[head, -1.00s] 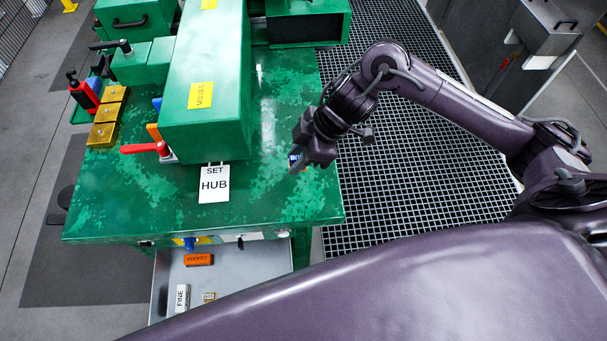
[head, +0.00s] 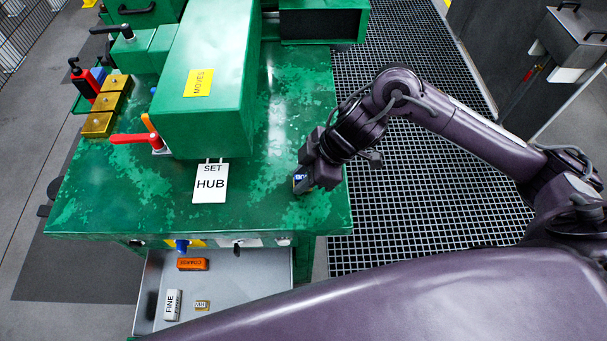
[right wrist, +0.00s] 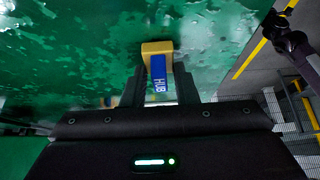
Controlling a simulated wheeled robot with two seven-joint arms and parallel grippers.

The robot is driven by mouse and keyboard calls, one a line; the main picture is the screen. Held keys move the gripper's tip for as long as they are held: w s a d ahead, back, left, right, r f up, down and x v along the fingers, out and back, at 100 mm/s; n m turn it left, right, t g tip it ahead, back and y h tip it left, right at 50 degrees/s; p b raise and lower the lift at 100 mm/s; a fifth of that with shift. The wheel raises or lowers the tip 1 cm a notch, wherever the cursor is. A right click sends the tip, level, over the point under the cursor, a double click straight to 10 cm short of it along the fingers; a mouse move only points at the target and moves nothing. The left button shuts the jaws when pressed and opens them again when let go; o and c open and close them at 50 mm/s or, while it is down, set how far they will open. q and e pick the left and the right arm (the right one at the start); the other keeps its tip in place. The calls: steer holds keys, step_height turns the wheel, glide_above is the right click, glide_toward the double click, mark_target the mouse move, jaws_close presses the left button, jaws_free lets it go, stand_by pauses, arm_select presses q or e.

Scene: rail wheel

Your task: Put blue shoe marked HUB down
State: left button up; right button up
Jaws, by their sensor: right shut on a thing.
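The blue shoe marked HUB (right wrist: 158,75) shows in the right wrist view between the fingers of my right gripper (right wrist: 163,88). It has a blue labelled face and a yellow end that points away from the gripper. In the head view a small blue part of the shoe (head: 299,179) shows beside my right gripper (head: 306,180), over the right part of the green bench top (head: 250,210). The gripper is shut on the shoe. I cannot tell whether the shoe touches the bench. My left gripper is not in view.
A white SET HUB card (head: 210,184) hangs at the green housing (head: 205,120). A red lever (head: 130,138) and yellow blocks (head: 102,107) are at the left. An open drawer (head: 225,305) below holds an orange COARSE block (head: 193,264) and a white FINE block (head: 172,304).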

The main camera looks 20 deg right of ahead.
steer(key=shift+f, duration=0.2)
steer(key=o, duration=1)
steer(key=shift+d, duration=0.1)
steer(key=shift+r, duration=0.4)
steer(key=v, duration=1.1)
steer(key=shift+d+r, duration=0.2)
steer(key=shift+r, duration=0.05)
